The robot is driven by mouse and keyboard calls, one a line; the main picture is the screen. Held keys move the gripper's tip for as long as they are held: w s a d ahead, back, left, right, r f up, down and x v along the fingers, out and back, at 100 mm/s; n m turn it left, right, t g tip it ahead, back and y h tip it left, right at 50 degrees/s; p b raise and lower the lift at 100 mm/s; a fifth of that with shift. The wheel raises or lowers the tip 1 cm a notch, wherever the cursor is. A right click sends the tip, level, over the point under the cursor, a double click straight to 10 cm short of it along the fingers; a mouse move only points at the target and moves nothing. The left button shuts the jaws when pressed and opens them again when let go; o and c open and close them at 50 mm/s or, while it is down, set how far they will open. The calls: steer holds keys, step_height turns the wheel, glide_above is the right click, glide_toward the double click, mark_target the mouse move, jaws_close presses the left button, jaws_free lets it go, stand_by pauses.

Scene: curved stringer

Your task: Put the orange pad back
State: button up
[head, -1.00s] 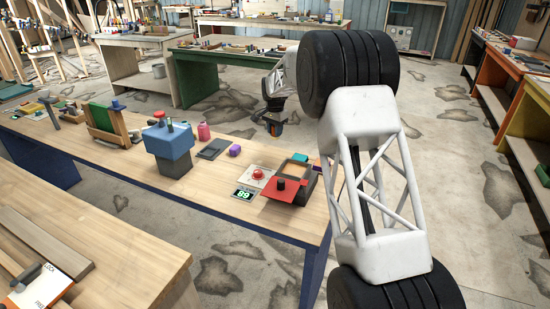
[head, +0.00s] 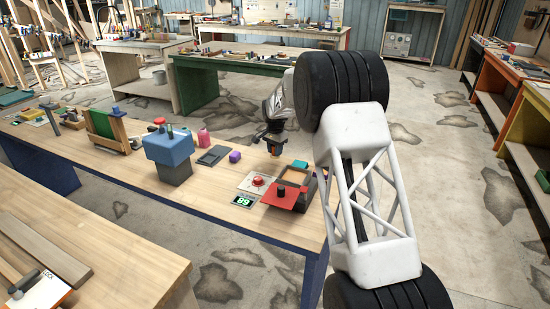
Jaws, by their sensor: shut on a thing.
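My gripper (head: 272,138) is dark and small in the head view, above the far edge of the wooden workbench, behind the open box. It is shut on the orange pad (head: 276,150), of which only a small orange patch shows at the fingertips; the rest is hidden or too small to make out. An open dark box (head: 305,196) with a tan inside stands at the bench's right end. A red plate (head: 291,197) with a black knob is at its front. The gripper is apart from the box, behind and to its left.
A white panel with a red button (head: 257,181) and a green-digit display (head: 243,201) are left of the box. A blue block on a grey post (head: 170,150), a dark tray (head: 212,156) and a purple block (head: 235,157) stand farther left. The bench front is clear.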

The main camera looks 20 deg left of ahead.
steer(key=shift+f, duration=1.8)
steer(key=shift+f, duration=0.1)
steer(key=o, duration=0.9)
steer(key=shift+c, duration=0.2)
step_height(320, 180, up, 12)
steer(key=shift+r, duration=0.1)
